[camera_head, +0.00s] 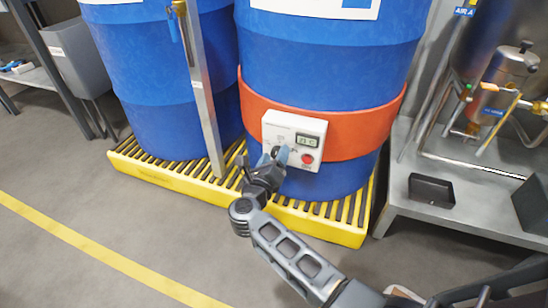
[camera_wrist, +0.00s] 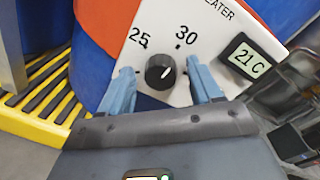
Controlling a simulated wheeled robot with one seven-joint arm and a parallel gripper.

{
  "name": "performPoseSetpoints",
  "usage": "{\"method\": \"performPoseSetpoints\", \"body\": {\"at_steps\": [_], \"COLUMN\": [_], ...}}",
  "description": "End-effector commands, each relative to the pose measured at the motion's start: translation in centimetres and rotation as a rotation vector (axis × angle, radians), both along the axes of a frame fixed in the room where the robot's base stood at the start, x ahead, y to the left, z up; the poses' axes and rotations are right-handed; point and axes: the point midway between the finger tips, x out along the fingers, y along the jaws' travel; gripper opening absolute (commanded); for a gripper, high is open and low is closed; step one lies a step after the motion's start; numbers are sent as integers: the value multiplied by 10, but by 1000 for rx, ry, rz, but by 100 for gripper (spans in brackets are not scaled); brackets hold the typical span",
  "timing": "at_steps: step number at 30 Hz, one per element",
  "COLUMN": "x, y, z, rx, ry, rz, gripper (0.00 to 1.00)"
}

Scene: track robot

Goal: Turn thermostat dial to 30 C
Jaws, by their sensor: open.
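The white heater control box (camera_head: 315,126) is mounted on the orange band (camera_head: 360,118) around a blue drum. In the wrist view its black round dial (camera_wrist: 160,72) shows below the printed 25 and 30. The box's display (camera_wrist: 248,58) reads 21 C. My gripper (camera_head: 277,157) is at the lower left of the box. In the wrist view my open gripper (camera_wrist: 159,69) has one blue finger on each side of the dial, with visible gaps. Contact cannot be told.
A red button (camera_head: 308,158) is on the box, right of the dial. A grey upright post (camera_head: 203,95) stands left of the box. The drums stand on a yellow slatted pallet (camera_head: 165,178). A metal bench with a black tray (camera_head: 431,190) is at right. The floor in front is clear.

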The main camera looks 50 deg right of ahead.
Motion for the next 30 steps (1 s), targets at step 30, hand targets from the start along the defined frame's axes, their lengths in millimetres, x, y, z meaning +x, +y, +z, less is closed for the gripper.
{"method": "performPoseSetpoints", "body": {"at_steps": [30], "x": [-30], "y": [72], "z": [3], "rx": [0], "ry": [0], "rz": [0], "gripper": [64]}}
